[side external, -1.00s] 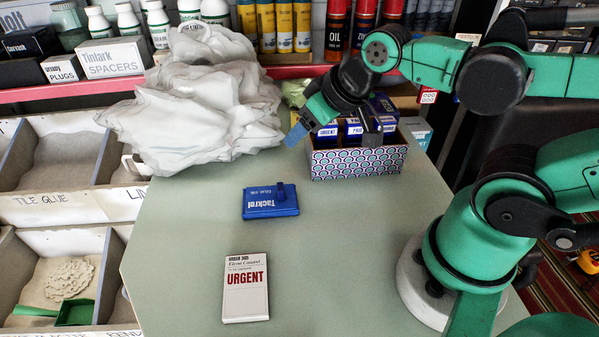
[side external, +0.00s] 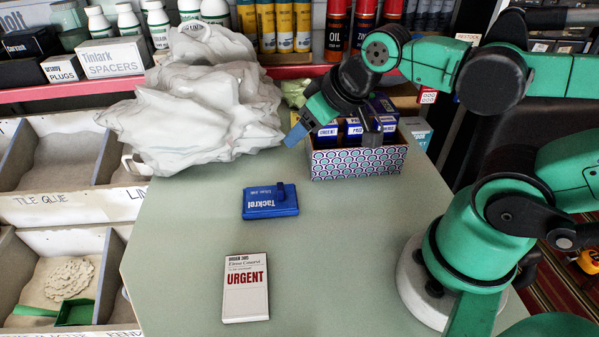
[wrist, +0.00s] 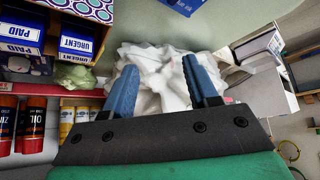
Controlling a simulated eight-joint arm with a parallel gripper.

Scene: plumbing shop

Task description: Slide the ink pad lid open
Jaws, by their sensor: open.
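The blue ink pad (side external: 270,201) lies flat on the green-grey table, with "Tackrol" printed in white and a small raised tab on top near its right side. Its lid looks closed. Part of a blue thing, probably the same pad, shows at the top edge of the wrist view (wrist: 184,4).
A crumpled white mass (side external: 205,105) fills the back left. A white "URGENT" card or box (side external: 246,287) lies in front of the pad. The table (side external: 350,240) right of the pad is clear.

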